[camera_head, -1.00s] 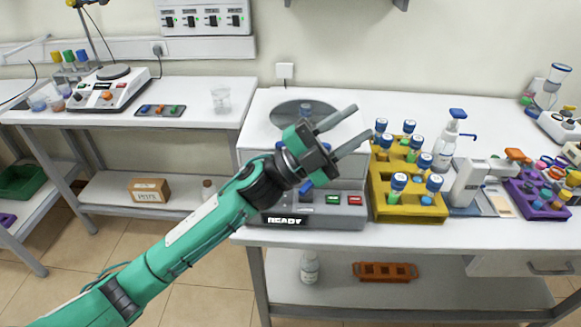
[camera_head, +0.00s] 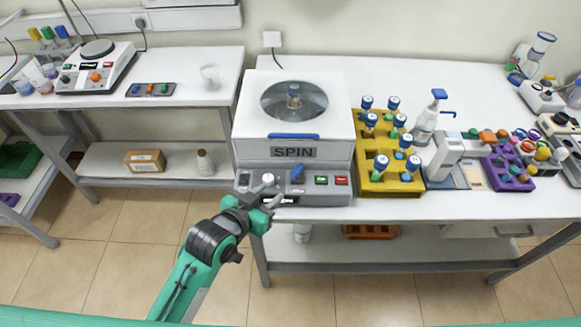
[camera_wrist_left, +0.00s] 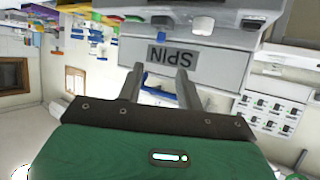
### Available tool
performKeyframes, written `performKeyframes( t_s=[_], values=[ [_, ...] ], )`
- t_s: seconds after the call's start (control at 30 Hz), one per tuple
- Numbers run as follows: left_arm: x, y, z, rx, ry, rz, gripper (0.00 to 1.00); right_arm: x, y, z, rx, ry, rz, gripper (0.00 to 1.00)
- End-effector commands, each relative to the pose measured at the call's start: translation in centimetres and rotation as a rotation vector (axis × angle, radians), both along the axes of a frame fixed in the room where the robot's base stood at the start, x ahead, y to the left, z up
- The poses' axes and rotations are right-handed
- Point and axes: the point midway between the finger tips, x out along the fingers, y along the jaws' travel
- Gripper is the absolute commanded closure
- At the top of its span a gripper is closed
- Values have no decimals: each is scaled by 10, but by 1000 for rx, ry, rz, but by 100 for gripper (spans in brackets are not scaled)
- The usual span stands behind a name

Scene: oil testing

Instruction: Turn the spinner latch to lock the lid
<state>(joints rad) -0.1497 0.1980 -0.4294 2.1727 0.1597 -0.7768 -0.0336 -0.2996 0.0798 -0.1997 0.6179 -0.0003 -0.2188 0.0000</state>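The spinner (camera_head: 243,125) is a white box with a grey front panel. A blue lid handle (camera_head: 293,136) sits above the SPIN label (camera_head: 293,152); the handle also shows between the fingers in the left wrist view (camera_wrist_left: 152,88). The blue latch (camera_head: 297,171) is on the front below the label. My left gripper (camera_head: 273,192) is open and empty, in front of the panel's left part, left of and below the latch. My right gripper is out of view.
A yellow rack (camera_head: 365,187) with blue-capped vials stands close to the spinner's right. Green and red buttons (camera_head: 331,181) lie right of the latch, and a round knob (camera_head: 268,178) to its left. A purple rack (camera_head: 513,182) stands at the right.

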Motion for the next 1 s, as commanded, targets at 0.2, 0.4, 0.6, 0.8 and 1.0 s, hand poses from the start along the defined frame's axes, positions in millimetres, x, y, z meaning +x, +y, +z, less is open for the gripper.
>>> performKeyframes(
  t_s=[0.2,0.4,0.6,0.8,1.0],
  values=[
    [25,-14,-9,-1,-1,1,64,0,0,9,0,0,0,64],
    [54,-31,-22,0,-3,1,64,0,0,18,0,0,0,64],
    [80,-47,-35,-1,-3,1,64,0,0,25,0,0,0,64],
    [98,-57,-45,-1,-4,1,64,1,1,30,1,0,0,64],
    [106,-62,-50,0,-5,1,64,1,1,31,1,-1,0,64]
  ],
)
